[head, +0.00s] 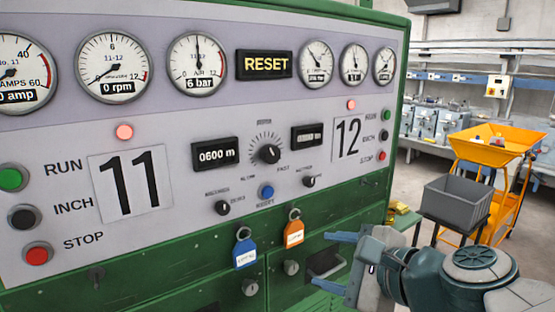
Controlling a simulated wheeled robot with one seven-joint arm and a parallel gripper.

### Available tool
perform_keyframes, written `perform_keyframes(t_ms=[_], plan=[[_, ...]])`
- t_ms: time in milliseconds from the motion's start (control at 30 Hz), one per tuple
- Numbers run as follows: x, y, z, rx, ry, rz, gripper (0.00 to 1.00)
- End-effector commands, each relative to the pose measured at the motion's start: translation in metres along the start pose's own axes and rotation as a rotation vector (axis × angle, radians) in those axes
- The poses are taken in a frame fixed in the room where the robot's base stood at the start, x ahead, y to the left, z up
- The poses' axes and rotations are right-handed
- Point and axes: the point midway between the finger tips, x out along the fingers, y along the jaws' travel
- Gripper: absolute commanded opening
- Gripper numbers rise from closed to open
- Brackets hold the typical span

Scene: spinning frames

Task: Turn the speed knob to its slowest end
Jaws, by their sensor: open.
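The speed knob (270,153) is a black round knob in the middle of the pale control panel (215,115). A fan of tick marks surrounds its upper side, with small lettering that seems to read SLOW at lower left and FAST at lower right. The way its pointer faces is too small to tell surely. My gripper (330,261) is at lower right, below and right of the knob and apart from it. Its two blue fingers are spread open with nothing between them, and they reach left in front of the green lower cabinet.
Two smaller knobs (222,207) (309,181) and a blue button (266,192) sit below the speed knob. A grey bin (463,204) and yellow cart (497,150) stand at right. The space before the panel is clear.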

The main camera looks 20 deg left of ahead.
Motion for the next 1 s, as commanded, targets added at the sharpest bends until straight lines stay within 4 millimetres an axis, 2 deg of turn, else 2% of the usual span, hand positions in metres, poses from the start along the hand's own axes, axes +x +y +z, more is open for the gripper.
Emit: perform_keyframes(t_ms=[33, 200, 400, 567, 667, 1000], plan=[[-0.001, -0.019, 0.017, 0.127, -0.052, -0.050, 0.56], [-0.007, -0.067, 0.050, 0.542, -0.212, -0.170, 0.56], [-0.014, -0.097, 0.067, 0.825, -0.327, -0.222, 0.56], [-0.012, -0.105, 0.071, 0.888, -0.354, -0.229, 0.56], [-0.002, -0.108, 0.073, 0.889, -0.353, -0.228, 0.56], [0.050, -0.127, 0.085, 0.887, -0.351, -0.227, 0.56]])
